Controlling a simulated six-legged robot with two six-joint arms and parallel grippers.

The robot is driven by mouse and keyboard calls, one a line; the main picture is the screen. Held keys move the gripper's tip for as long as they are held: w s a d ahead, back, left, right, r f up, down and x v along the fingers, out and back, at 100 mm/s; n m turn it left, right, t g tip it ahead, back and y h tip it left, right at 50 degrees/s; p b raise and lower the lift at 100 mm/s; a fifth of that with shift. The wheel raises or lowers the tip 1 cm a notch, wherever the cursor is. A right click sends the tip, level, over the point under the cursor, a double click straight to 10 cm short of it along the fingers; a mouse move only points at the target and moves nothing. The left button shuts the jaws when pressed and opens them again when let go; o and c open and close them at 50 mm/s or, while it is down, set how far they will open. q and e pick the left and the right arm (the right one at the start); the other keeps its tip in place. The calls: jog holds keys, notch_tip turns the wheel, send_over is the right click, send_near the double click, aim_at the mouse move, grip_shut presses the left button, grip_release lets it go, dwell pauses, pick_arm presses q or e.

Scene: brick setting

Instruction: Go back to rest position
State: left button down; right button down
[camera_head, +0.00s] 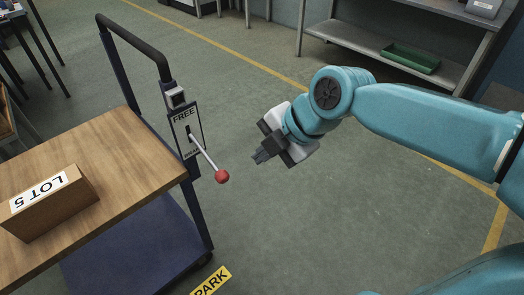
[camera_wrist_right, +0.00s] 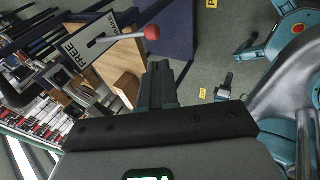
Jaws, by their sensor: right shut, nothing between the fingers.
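My right gripper (camera_head: 262,156) hangs in the air in the middle of the head view, right of the cart and apart from it. Its fingers are shut and hold nothing. In the right wrist view the shut fingers (camera_wrist_right: 161,82) point upward. A lever with a red ball knob (camera_head: 222,177) sticks out from a plate (camera_head: 187,131) marked FREE on the cart's post. The knob also shows in the right wrist view (camera_wrist_right: 152,32), clear of the fingers.
The cart (camera_head: 130,165) has a wooden top carrying a box (camera_head: 62,205) labelled LOT 5. A yellow PARK label (camera_head: 211,281) is near the cart's foot. A metal shelf (camera_head: 390,65) with a green tray (camera_head: 411,58) stands at the back. The floor between is clear.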

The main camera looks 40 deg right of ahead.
jog(key=w+a+f+m+g, duration=0.1)
jog(key=a+f+m, duration=0.25)
jog(key=f, duration=0.45)
jog(key=w+a+f+m+g, duration=0.15)
jog(key=f+m, duration=0.25)
jog(key=f, duration=0.5)
jog(key=w+a+f+m+g, duration=0.1)
jog(key=a+f+m, duration=0.25)
jog(key=f, duration=0.45)
jog(key=s+a+f+m+g+y, duration=0.1)
jog(key=s+a+f+m, duration=0.2)
jog(key=s+f+m, duration=0.35)
jog(key=s+a+f+m+g, duration=0.2)
jog(key=s+a+f+m, duration=0.15)
jog(key=s+f, duration=0.55)
jog(key=w+r+p, duration=0.3)
jog(key=r+p, duration=1.1)
jog(key=p, duration=0.2)
jog(key=shift+d+r+m+t, duration=0.2)
jog(key=shift+m+t, duration=0.1)
jog(key=shift+t, duration=0.05)
